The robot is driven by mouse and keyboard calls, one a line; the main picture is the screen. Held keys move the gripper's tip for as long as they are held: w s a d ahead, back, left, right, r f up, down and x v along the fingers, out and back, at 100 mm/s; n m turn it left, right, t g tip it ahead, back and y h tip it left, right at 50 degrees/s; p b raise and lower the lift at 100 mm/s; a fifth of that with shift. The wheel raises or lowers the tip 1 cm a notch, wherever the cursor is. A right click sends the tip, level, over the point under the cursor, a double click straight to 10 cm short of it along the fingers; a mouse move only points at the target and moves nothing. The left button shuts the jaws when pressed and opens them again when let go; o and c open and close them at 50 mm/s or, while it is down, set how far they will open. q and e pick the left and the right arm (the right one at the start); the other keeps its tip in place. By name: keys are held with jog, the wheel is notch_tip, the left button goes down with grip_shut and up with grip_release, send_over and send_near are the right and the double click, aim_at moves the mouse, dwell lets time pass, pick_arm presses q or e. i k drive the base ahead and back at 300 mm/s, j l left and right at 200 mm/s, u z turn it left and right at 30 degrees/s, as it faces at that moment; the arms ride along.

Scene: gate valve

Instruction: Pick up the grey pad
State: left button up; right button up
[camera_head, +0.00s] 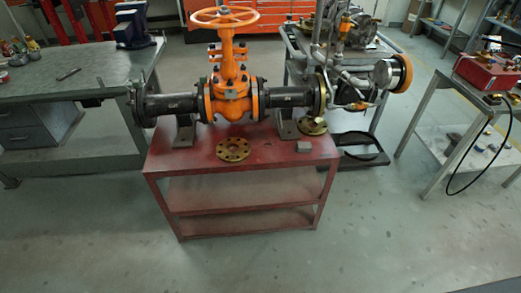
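A small grey block (303,146), which looks like the grey pad, lies on the top of the red cart (270,160) near its front right edge. It is apart from the brass flange (233,150) to its left. Another brass flange (313,127) lies just behind it, near the right pipe support. The orange gate valve (231,95) with its handwheel stands at the back of the cart top. Neither of my grippers shows in the head view. A dark sliver at the bottom right corner is too small to identify.
Dark pipes run along both sides of the valve on grey supports (287,123). A workbench (80,70) stands left, a metal cart (345,55) with machinery behind right, and a table with a red case (487,73) far right. The floor (385,235) in front is clear.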

aim_at(302, 148)
jog(key=i+j+z, duration=1)
jog(key=j, duration=0.2)
